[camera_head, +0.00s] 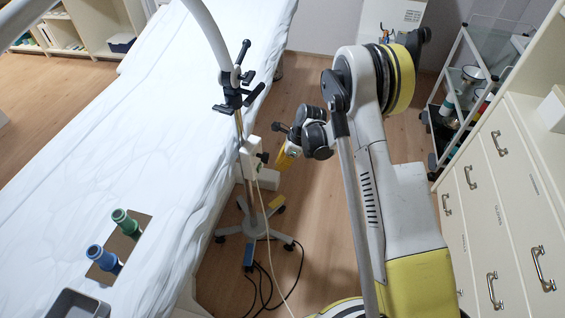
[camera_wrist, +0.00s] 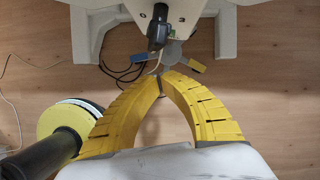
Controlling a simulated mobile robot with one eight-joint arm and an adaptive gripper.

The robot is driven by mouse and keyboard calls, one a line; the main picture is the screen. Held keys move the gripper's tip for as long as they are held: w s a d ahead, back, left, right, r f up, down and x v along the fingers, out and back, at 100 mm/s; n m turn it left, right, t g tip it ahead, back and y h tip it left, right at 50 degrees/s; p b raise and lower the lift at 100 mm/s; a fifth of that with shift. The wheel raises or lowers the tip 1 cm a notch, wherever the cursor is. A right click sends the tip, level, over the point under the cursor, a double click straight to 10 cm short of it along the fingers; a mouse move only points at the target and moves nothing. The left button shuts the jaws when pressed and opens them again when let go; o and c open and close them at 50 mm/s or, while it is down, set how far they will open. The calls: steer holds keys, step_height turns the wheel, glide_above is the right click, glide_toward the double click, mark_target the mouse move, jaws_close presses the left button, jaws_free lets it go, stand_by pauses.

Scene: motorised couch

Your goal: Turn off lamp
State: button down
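The lamp stands on a wheeled base (camera_head: 255,222). Its pale curved arm (camera_head: 208,35) rises out of the top of the head view, so the lamp head is hidden. A small cream box (camera_head: 249,158) with a dark knob (camera_head: 263,157) sits on the lamp's pole. My gripper (camera_head: 281,164) is just right of this box in the head view, apparently apart from it. In the wrist view the yellow fingers (camera_wrist: 161,76) meet at their tips and hold nothing visible. A dark knob-like part (camera_wrist: 157,28) shows just beyond them.
The couch (camera_head: 150,130) with a white sheet fills the left, with blue (camera_head: 103,258) and green (camera_head: 126,222) holders. Drawers (camera_head: 500,210) and a trolley (camera_head: 465,90) stand right. Cables (camera_head: 265,285) lie on the floor near the base.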

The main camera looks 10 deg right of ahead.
mark_target(260, 168)
steer(key=w+a+f+b, duration=0.1)
steer(key=a+f+b, duration=0.1)
steer(key=a, duration=0.3)
steer(key=shift+w+f+b, duration=0.25)
steer(key=shift+f+b, duration=0.15)
steer(key=shift+f, duration=0.4)
steer(key=shift+a, duration=0.1)
steer(key=shift+a+m+t, duration=0.3)
steer(key=shift+a+m, duration=0.35)
steer(key=shift+m, duration=0.05)
